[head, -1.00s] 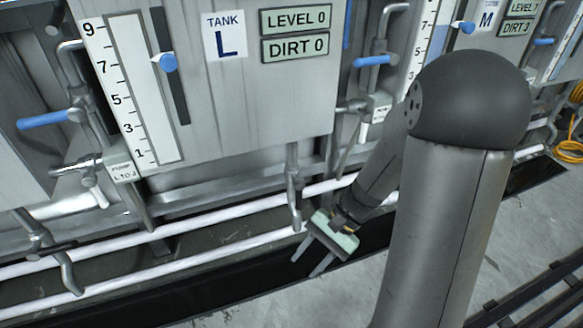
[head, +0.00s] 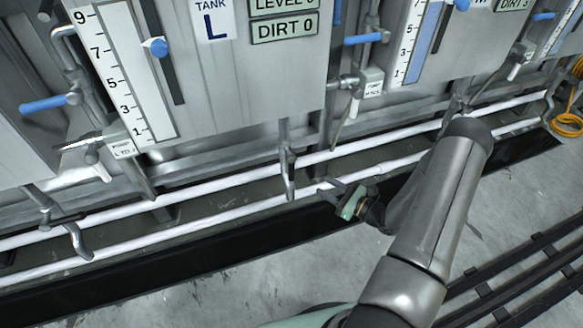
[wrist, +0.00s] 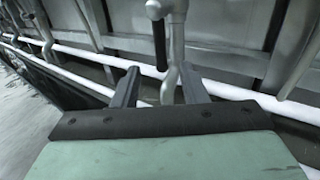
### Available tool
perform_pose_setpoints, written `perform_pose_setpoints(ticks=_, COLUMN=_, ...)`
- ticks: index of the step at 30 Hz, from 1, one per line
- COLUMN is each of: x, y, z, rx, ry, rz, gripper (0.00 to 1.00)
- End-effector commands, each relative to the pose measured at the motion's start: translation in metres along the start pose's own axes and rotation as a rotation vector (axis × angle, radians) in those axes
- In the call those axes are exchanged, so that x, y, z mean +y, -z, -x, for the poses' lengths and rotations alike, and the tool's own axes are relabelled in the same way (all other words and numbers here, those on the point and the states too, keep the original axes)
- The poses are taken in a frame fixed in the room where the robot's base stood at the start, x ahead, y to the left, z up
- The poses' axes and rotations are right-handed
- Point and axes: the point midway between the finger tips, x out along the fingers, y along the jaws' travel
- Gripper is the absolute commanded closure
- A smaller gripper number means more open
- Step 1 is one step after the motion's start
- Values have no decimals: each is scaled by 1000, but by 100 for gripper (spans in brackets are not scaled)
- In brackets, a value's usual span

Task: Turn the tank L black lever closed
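Tank L (head: 235,85) has a label and stands at the upper middle of the head view. A valve pipe (head: 284,140) comes down from its underside, with a thin lever (head: 291,178) hanging at its lower end. In the wrist view the black lever (wrist: 159,44) hangs straight down beside the grey pipe (wrist: 177,50). My gripper (head: 324,200) is just right of the lever, fingers pointing left towards it. In the wrist view my gripper (wrist: 158,86) is open and empty. The lever appears beyond the fingertips, roughly between them, and apart from them.
White pipes (head: 225,205) run along the wall behind and below the valve. A similar valve (head: 70,225) hangs at the left. Blue-handled levers (head: 45,104) and a pump label (head: 122,148) are on the tank fronts. Dark rails (head: 530,258) lie on the floor at the right.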

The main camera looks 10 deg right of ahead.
Motion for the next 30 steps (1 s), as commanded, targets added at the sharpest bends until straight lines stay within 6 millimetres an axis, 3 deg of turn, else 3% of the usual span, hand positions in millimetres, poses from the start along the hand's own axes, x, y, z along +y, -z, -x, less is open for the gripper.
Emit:
perform_pose_setpoints(ticks=12, x=2, y=3, z=-94, rx=0, ry=-6, rz=2, gripper=61)
perform_pose_setpoints(ticks=18, x=1, y=2, z=-127, rx=1, ry=-5, rz=1, gripper=61)
perform_pose_setpoints(ticks=24, x=1, y=1, z=-143, rx=2, ry=-3, rz=1, gripper=61)
perform_pose_setpoints(ticks=30, x=1, y=0, z=-146, rx=2, ry=-3, rz=0, gripper=61)
